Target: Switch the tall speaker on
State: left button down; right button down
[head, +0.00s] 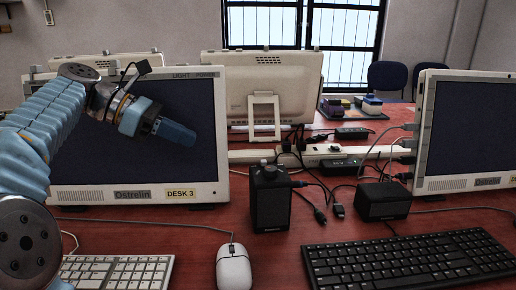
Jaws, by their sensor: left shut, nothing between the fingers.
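The tall speaker (270,203) is a dark upright box on the red desk, right of the left monitor, with small knobs on its top. Whether it is on cannot be told. My right gripper is not in view.
The left monitor (132,194) is labelled DESK 3. A white mouse (233,268), a white keyboard (117,272) and a black keyboard (410,258) lie in front. Cables and loose plugs (338,211) lie between the speakers. A power strip (320,152) runs behind.

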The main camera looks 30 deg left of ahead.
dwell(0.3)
pick_arm(q)
jog(key=b, duration=0.2)
send_near(256, 166)
jog(key=f+x, duration=0.1)
jog(key=x, duration=0.2)
jog(key=d, duration=0.1)
jog(key=w+d, duration=0.2)
jog(key=shift+d+r, duration=0.1)
jog(key=shift+r, duration=0.15)
jog(key=shift+w, duration=0.1)
jog(key=shift+w+d+r+p, duration=0.25)
jog(key=shift+w+d+p, duration=0.15)
jog(key=shift+d+p, duration=0.3)
jog(key=shift+w+d+p, duration=0.2)
jog(key=shift+p, duration=0.1)
jog(key=shift+f, duration=0.25)
